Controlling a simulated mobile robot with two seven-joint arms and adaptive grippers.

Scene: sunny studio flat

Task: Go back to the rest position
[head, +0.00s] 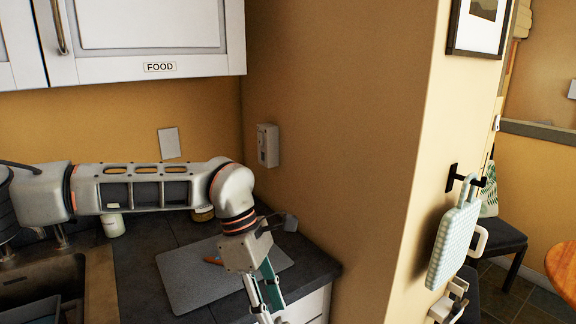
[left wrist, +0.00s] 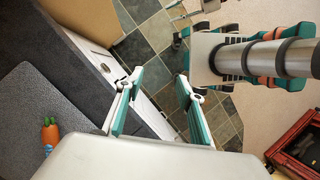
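My left arm reaches in from the left over the counter in the head view. My left gripper (head: 267,292) hangs down near the counter's front edge, and part of it is cut off by the bottom of the picture. In the left wrist view the left gripper (left wrist: 160,77) has its two teal fingers wide apart, with nothing between them. Tiled floor and the counter front show beyond the fingers. My right gripper cannot be made out in either view.
A grey cutting mat (head: 195,280) lies on the dark counter (head: 140,262), with a small carrot-shaped item (left wrist: 50,133) on it. A sink (head: 95,285) is at left. A FOOD cupboard (head: 150,35) hangs above. A wall (head: 340,150) stands right, with a checked board (head: 452,245) hanging beyond.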

